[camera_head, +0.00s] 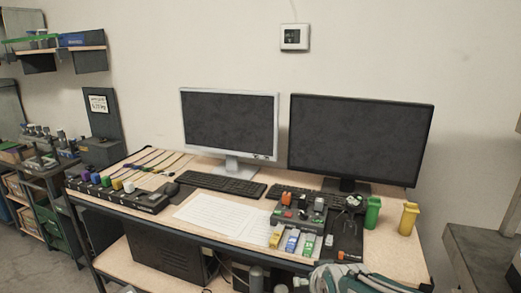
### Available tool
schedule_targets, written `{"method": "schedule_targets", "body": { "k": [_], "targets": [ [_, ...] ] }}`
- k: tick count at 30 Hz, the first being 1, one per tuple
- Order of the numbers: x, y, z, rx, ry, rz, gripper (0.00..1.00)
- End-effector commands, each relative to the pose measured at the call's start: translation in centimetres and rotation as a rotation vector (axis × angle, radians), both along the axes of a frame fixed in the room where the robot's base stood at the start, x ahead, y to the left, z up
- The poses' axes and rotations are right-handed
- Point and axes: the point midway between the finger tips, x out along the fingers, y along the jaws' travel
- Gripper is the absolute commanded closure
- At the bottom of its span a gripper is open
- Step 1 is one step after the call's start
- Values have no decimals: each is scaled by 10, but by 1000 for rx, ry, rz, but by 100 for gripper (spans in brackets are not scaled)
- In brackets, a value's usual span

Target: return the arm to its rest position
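Part of my arm, with what looks like my gripper (350,279), shows at the bottom edge, right of the middle. It is grey, white and teal, and is cut off by the frame. It sits low, in front of the near edge of the desk (390,262). The fingertips cannot be made out, and nothing is seen held. A control panel (304,215) with orange, white and green parts stands on the desk just behind it. Yellow, blue and green levers (292,241) stick out at the panel's front.
Two monitors (230,122) (358,140) and two keyboards stand behind. A strip with coloured plugs (118,192) lies at the left. A dark bench (488,258) is at the right, shelving (50,185) at the left.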

Motion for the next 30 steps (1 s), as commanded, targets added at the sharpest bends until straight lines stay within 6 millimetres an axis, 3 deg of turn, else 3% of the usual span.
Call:
{"method": "schedule_targets", "body": {
  "k": [6, 15, 20, 30],
  "targets": [
    [-69, -17, 32, -10, 108, -29, 0],
    [-161, -32, 51, -20, 254, -64, 0],
    [-181, -34, 51, -21, 291, -72, 0],
    [-182, -34, 51, -22, 294, -72, 0]
  ]
}}
